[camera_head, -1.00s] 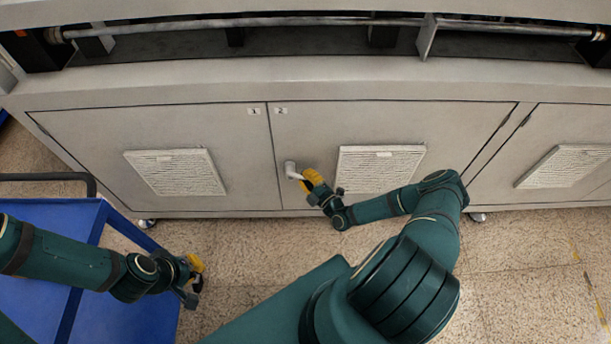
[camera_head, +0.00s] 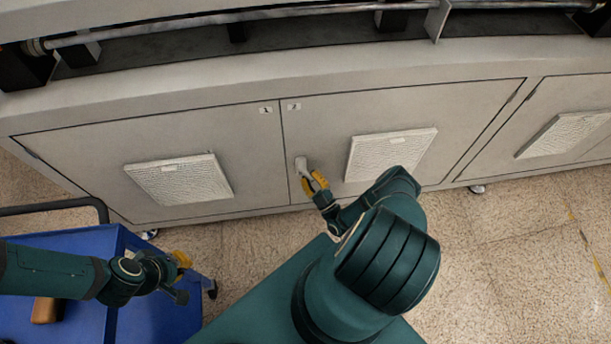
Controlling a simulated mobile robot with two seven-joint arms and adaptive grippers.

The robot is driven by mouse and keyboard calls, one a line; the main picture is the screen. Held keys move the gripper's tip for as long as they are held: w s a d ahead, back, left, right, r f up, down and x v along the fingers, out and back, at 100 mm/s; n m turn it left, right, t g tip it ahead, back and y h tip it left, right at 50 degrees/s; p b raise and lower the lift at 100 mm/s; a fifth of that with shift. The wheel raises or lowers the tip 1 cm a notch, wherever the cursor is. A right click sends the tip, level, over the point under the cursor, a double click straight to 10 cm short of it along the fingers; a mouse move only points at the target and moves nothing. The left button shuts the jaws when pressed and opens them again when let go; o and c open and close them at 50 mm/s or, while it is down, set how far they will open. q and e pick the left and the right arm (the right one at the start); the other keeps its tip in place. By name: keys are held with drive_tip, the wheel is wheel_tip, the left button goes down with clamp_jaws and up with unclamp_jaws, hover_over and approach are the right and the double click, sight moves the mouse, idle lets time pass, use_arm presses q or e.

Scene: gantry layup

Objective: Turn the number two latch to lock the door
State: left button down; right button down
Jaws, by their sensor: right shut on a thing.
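The number two door (camera_head: 400,110) is the panel right of the seam, with a small "2" label (camera_head: 294,106) at its upper left corner. Its pale latch (camera_head: 301,165) sits near the door's left edge and now points down and slightly right. My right gripper (camera_head: 313,183), with yellow fingers, is shut on the latch's lower end. The fingers hide part of the latch. The door looks flush with the cabinet front. My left gripper (camera_head: 181,275) is away from the cabinet above the blue cart's right edge, and its finger gap is unclear.
The number one door (camera_head: 90,150) is left of the seam and looks closed. White vent panels (camera_head: 178,180) stick out from the doors. A blue cart (camera_head: 95,243) holding a brown block (camera_head: 47,310) stands at the lower left. The floor at right is clear.

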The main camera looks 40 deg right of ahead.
drive_tip(key=shift+w+a+f+m+t+h, duration=0.15)
drive_tip(key=shift+w+a+m+h, duration=0.1)
drive_tip(key=shift+m+h, duration=0.75)
drive_tip(key=shift+w+a+m+t+h, duration=0.1)
drive_tip(key=shift+a+m+t+h, duration=0.15)
drive_tip(key=shift+m+h, duration=0.7)
drive_tip(key=shift+w+a+f+m+t+h, duration=0.1)
drive_tip(key=shift+w+a+m+h, duration=0.25)
drive_tip(key=shift+m, duration=1.1)
drive_tip(key=shift+s+h, duration=0.15)
drive_tip(key=shift+h, duration=0.15)
drive_tip(key=c, duration=0.9)
unclamp_jaws()
drive_tip(key=shift+c, duration=0.2)
drive_tip(key=shift+r, duration=0.1)
drive_tip(key=shift+r, duration=4.9)
